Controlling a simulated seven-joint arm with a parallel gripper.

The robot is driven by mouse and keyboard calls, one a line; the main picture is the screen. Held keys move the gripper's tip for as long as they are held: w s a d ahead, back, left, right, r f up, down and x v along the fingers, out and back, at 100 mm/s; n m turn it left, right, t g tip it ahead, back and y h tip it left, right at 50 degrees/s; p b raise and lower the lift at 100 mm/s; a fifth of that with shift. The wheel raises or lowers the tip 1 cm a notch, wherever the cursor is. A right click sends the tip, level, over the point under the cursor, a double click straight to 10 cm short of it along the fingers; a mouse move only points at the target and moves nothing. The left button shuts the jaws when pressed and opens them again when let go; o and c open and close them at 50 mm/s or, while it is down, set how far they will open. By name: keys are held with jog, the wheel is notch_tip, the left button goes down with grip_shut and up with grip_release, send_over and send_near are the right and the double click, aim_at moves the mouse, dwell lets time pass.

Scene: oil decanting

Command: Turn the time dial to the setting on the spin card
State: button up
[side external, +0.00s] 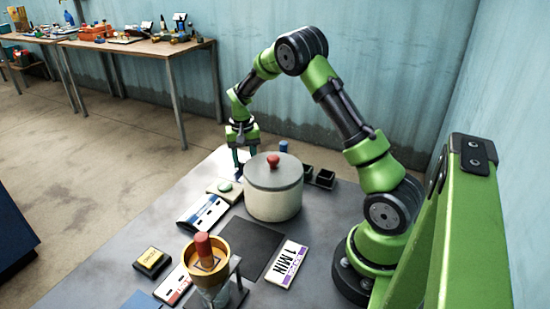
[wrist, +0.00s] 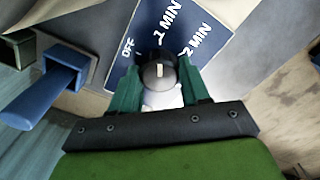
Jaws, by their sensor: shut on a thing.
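The time dial (wrist: 158,76) is a dark round knob with a short pale mark on its face. It stands on a blue plate (wrist: 205,32) lettered OFF, 1 MIN and 2 MIN. In the wrist view the mark runs nearly upright, roughly toward the 1 MIN lettering. My gripper (wrist: 160,82) is shut on the knob, with a green finger on each side. In the side view my gripper (side external: 238,164) reaches down behind and left of the pot; the knob is not clear there. The spin card (side external: 287,264), white with a purple edge, reads 1 MIN and lies at the table's front.
A lidded pot (side external: 273,190) with a red knob stands close beside my gripper. A funnel-like vessel (side external: 211,265) with a red-brown top stands in front. A blue lever (wrist: 40,100) sticks out left of the dial plate. Small dark bins (side external: 320,178) stand right of the pot.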

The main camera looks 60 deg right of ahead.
aim_at(244, 159)
jog(key=o, duration=1.1)
jog(key=shift+c, duration=0.2)
jog(key=shift+r, duration=0.1)
notch_tip(244, 159, up, 17)
jog(key=s+a+r+n+t+y, duration=0.1)
jog(key=s+a+r+n+t, duration=0.1)
jog(key=s+a, duration=0.8)
jog(key=s+a+r+n+t+y, duration=0.1)
jog(key=s+a+t, duration=0.4)
jog(key=s+a, duration=0.5)
jog(key=a+r+n, duration=0.1)
jog(key=a+n, duration=0.1)
jog(key=shift+a+r+n, duration=0.2)
jog(key=shift+r+n, duration=0.1)
jog(key=shift+n, duration=0.1)
